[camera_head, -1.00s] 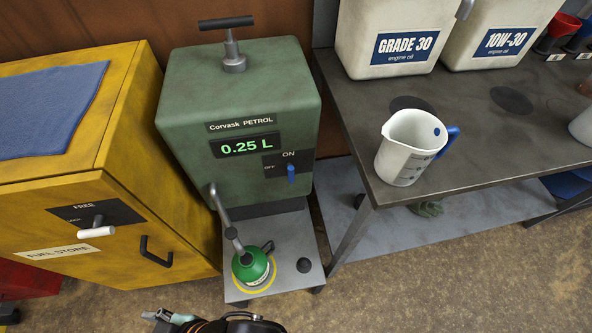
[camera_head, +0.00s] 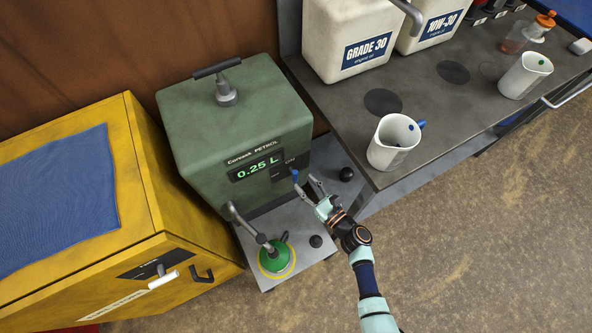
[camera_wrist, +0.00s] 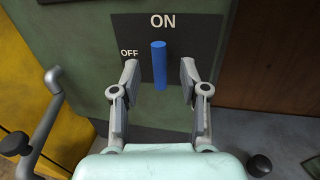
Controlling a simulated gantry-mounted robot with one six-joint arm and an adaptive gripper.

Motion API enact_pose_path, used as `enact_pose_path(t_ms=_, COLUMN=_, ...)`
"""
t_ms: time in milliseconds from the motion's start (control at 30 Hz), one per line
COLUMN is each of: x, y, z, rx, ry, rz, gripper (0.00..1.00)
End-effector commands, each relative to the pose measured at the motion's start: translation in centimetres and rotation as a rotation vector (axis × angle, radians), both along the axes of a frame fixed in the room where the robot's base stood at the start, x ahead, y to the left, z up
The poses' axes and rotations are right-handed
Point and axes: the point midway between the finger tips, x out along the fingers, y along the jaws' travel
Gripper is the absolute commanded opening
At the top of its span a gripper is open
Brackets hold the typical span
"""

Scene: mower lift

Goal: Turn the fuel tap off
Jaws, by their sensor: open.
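The fuel tap is a blue lever (camera_wrist: 159,66) on a dark plate (camera_wrist: 205,35) on the green petrol dispenser (camera_head: 225,125). In the wrist view the lever stands upright, with ON above it and OFF to its left. My gripper (camera_wrist: 158,88) is open, one finger on each side of the lever, with a visible gap on both sides. In the head view my gripper (camera_head: 311,190) is at the front of the dispenser, by the blue lever (camera_head: 295,176). The display reads 0.25 L.
A green can (camera_head: 277,257) stands under the dispenser's spout (camera_head: 246,225) on a grey stand. A yellow fuel cabinet (camera_head: 140,190) is at left. A bench (camera_head: 440,120) with jugs and oil containers is at right. Open floor lies in front.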

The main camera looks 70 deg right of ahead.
Motion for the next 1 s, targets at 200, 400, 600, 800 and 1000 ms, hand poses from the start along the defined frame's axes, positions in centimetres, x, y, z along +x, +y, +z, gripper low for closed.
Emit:
enact_pose_path(t_ms=200, x=3.6, y=-2.1, z=-0.1, rx=-0.005, ry=-0.001, rz=0.005, gripper=0.44)
enact_pose_path(t_ms=400, x=4.9, y=-2.9, z=0.0, rx=-0.004, ry=0.0, rz=0.003, gripper=0.44)
enact_pose_path(t_ms=600, x=4.9, y=-2.9, z=0.1, rx=-0.004, ry=0.0, rz=0.003, gripper=0.44)
enact_pose_path(t_ms=800, x=4.9, y=-2.9, z=0.1, rx=-0.004, ry=0.0, rz=0.003, gripper=0.13)
enact_pose_path(t_ms=1000, x=4.9, y=-2.9, z=0.1, rx=-0.004, ry=0.0, rz=0.003, gripper=0.0)
